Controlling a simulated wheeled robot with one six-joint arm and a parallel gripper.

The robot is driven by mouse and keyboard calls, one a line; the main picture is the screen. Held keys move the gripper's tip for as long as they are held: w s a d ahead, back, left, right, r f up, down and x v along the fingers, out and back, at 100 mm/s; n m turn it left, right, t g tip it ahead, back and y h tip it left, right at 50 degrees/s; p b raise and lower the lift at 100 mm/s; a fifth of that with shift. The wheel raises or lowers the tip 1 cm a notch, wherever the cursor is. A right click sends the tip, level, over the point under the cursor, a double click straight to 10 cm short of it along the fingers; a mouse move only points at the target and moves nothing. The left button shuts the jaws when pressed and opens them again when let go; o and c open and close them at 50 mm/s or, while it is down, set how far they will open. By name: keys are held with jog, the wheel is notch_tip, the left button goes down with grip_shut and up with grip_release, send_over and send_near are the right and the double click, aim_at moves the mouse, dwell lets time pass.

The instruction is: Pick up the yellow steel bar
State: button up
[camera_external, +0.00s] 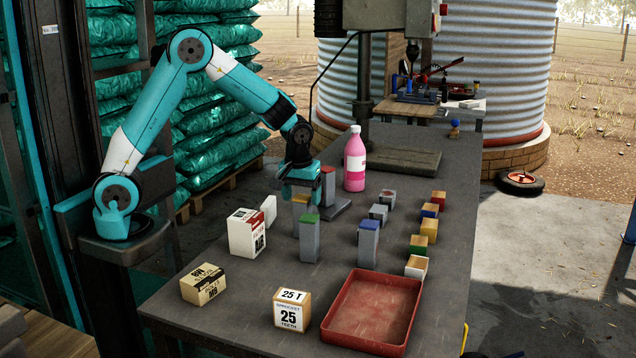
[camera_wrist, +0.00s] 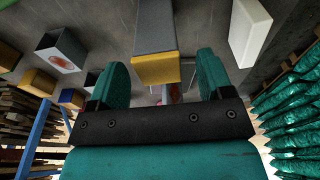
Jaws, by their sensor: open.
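The yellow steel bar, grey with a yellow end, stands upright on the table; its yellow end (camera_external: 299,199) shows just below my gripper (camera_external: 300,187) in the external view. The gripper and the green-topped bar hide part of it. In the wrist view, the yellow end (camera_wrist: 155,69) and the grey shaft (camera_wrist: 155,25) appear between the two teal fingers of my gripper (camera_wrist: 162,72). The fingers are apart, with a visible gap on each side of the bar. My gripper is open and holds nothing.
A green-topped bar (camera_external: 309,240) stands close in front, a red-topped bar (camera_external: 328,184) close behind right, and a blue-topped bar (camera_external: 368,245) to the right. A white box (camera_external: 268,210), a pink bottle (camera_external: 355,162) and a red tray (camera_external: 409,320) are also on the table.

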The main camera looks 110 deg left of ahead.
jog(key=shift+a+f, duration=0.15)
jog(key=shift+f, duration=1.4)
jog(key=c, duration=1.2)
jog(key=shift+r, duration=0.1)
